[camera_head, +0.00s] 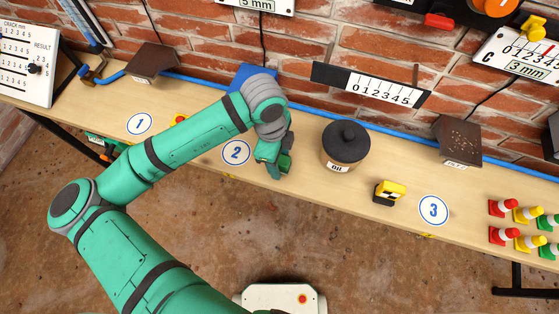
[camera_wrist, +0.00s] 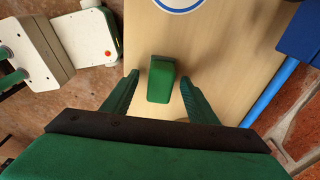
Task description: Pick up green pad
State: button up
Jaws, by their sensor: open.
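The green pad (camera_wrist: 161,80) is a small dark green block on the pale wooden bench, seen from above in the wrist view. My gripper (camera_wrist: 159,77) is open, with one finger on each side of the pad and a gap to both. In the head view my gripper (camera_head: 270,158) is low over the bench, just right of the round number 2 marker (camera_head: 236,152). A dark green patch (camera_head: 285,163) by the fingers there looks like the pad, partly hidden by the gripper. I cannot tell how high the fingertips are above the bench.
Right of my gripper stand a dark lidded oil pot (camera_head: 346,145), a yellow and black block (camera_head: 389,192) and several coloured cones (camera_head: 503,207). A blue block (camera_head: 250,76) and blue hose (camera_head: 310,108) lie behind, along the brick wall. The bench's front edge is close.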

jog(key=c, duration=1.3)
jog(key=shift+r, duration=0.1)
